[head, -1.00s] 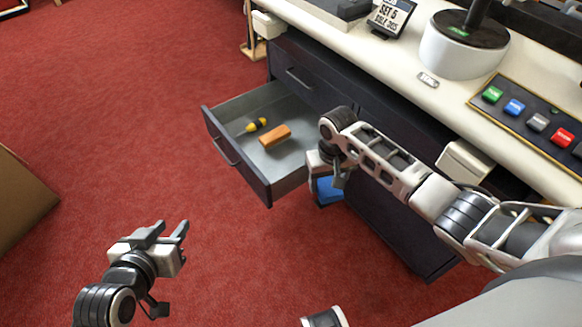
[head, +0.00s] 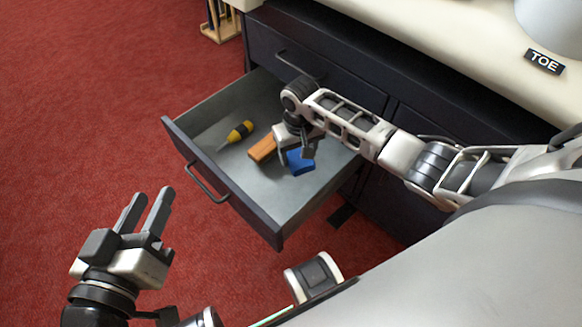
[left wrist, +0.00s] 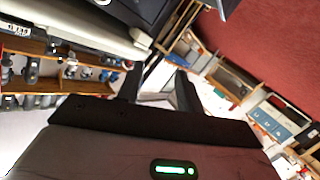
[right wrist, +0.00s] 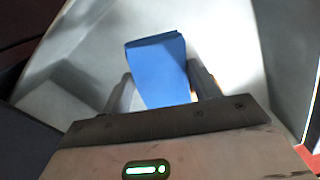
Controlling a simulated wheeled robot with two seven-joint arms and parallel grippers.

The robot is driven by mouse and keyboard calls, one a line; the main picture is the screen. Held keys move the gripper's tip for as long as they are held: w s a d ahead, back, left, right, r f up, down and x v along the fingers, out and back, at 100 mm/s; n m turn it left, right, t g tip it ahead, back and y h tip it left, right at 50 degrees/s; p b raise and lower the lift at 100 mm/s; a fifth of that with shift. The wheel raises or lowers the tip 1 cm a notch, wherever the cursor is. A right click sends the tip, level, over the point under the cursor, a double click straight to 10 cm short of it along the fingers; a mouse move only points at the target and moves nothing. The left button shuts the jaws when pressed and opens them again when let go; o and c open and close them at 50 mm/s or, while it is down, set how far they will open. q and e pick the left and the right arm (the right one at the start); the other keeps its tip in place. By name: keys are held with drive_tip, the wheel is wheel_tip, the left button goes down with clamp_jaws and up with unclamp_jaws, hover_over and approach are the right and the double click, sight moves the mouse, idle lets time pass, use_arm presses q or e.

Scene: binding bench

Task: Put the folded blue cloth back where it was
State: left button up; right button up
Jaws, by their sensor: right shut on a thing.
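The folded blue cloth (head: 300,162) is in the open drawer (head: 277,226), at its right part, beneath my right gripper (head: 297,150). In the right wrist view the blue cloth (right wrist: 158,70) sits between the two fingers of my right gripper (right wrist: 163,88), which is shut on it. The drawer's grey floor and walls surround it; I cannot tell whether the cloth touches the floor. My left gripper (head: 146,212) is open and empty, low at the left over the red carpet, apart from the drawer. It also shows in the left wrist view (left wrist: 158,85).
In the drawer, an orange-brown block (head: 263,149) lies just left of the cloth, and a yellow-and-black screwdriver (head: 238,131) lies further left. The drawer floor in front of the cloth is bare. The cream bench top (head: 450,40) overhangs at the right.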

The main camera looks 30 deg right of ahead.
drive_tip(key=b, duration=0.2)
hover_over(298, 178)
wheel_tip(298, 178, down, 5)
drive_tip(key=shift+f, duration=0.1)
wheel_tip(298, 178, down, 3)
drive_tip(key=shift+b, duration=1.05)
use_arm(q)
drive_tip(key=r+t+h, duration=0.1)
drive_tip(key=w+r+t, duration=0.1)
drive_tip(key=r, duration=0.1)
drive_tip(key=shift+d+r+h, duration=0.1)
drive_tip(key=shift+d+h, duration=0.05)
drive_tip(key=shift+h, duration=0.25)
use_arm(e)
drive_tip(key=shift+f, duration=0.15)
drive_tip(key=o, duration=0.9)
use_arm(q)
drive_tip(key=shift+w+r+t, duration=0.15)
drive_tip(key=shift+t, duration=0.15)
use_arm(e)
drive_tip(key=shift+o, duration=0.2)
